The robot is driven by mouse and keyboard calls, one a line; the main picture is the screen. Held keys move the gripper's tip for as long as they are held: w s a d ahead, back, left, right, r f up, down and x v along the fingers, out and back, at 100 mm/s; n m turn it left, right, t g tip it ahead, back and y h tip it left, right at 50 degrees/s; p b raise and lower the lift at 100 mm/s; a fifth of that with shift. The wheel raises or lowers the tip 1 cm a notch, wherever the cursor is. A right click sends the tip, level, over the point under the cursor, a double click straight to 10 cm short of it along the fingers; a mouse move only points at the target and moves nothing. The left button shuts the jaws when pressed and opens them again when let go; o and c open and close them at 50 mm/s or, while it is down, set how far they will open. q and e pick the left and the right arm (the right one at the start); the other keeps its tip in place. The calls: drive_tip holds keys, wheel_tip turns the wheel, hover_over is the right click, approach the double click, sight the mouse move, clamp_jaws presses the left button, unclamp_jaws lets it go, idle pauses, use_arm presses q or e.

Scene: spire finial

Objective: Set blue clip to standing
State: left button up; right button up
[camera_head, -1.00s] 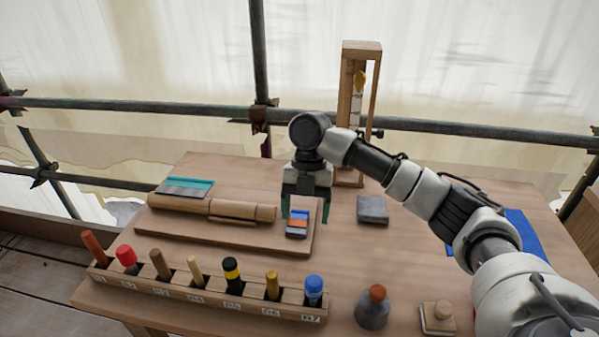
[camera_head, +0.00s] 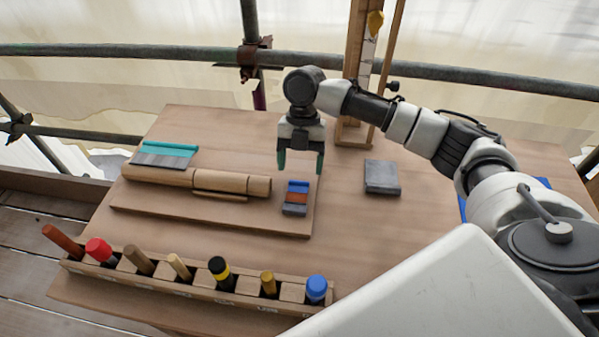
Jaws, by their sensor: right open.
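A small stack of blue, orange-brown and grey pieces sits on the wooden board (camera_head: 255,222), near its right end. The blue piece (camera_head: 298,186) at its far end looks like the blue clip. Whether it lies flat or stands is too small to tell. My right gripper (camera_head: 300,169) points down just behind and above the blue piece. Its two dark green fingers are spread apart with nothing between them. My left gripper is not in view.
A grey block (camera_head: 382,177) sits to the right. A rack (camera_head: 190,283) of several tools lines the front edge. A tall wooden frame (camera_head: 356,60) stands behind.

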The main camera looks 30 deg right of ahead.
sight(299, 181)
drive_tip(key=shift+x, duration=1.75)
drive_tip(key=c, duration=0.9)
